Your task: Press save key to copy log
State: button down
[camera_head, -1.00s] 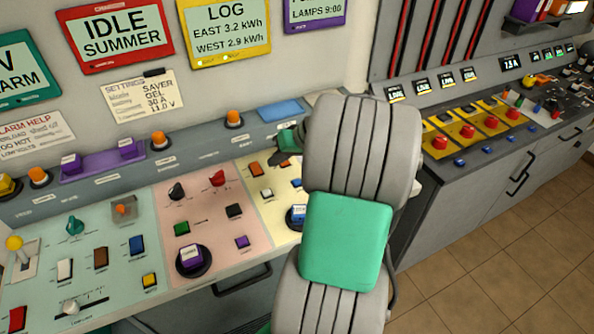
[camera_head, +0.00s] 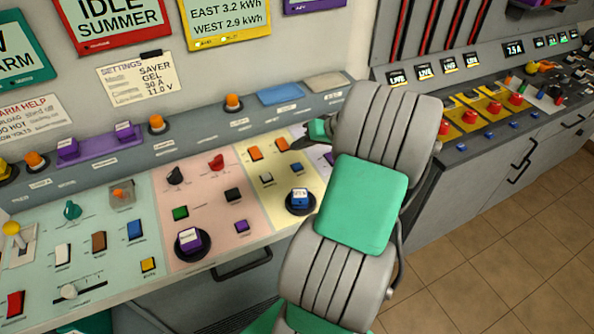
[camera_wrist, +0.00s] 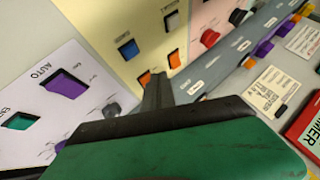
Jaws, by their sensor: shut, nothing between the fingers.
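My gripper (camera_head: 318,143) is shut and empty above the back right of the cream panel (camera_head: 250,180). The panel carries two orange keys (camera_head: 268,149), a grey key (camera_head: 266,179), a small blue key (camera_head: 297,168) and a round-based blue-capped key (camera_head: 300,197). In the wrist view, my shut gripper (camera_wrist: 157,88) covers part of the panel beside an orange key (camera_wrist: 146,78); a blue key (camera_wrist: 128,48) and a grey key (camera_wrist: 172,22) also show. A purple key (camera_wrist: 66,85) sits on a white panel marked AUTO. I cannot read a save label on any key.
A pink panel (camera_head: 207,205) with knobs and a round purple key (camera_head: 190,240) lies to the left. Orange beacon buttons (camera_head: 233,101) and a blue pad (camera_head: 281,94) line the back ledge. A second console (camera_head: 470,130) stands right, with tiled floor before it.

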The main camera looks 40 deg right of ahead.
aim_at(300, 167)
jog(key=shift+f+b, duration=1.25)
jog(key=shift+f, duration=1.1)
jog(key=shift+f, duration=0.45)
jog(key=shift+f+b, duration=0.45)
jog(key=shift+b, duration=0.1)
dwell(0.3)
dwell(0.3)
jog(key=shift+r+p, duration=0.75)
jog(key=shift+r, duration=0.15)
notch_tip(300, 167, up, 5)
jog(key=p, duration=0.4)
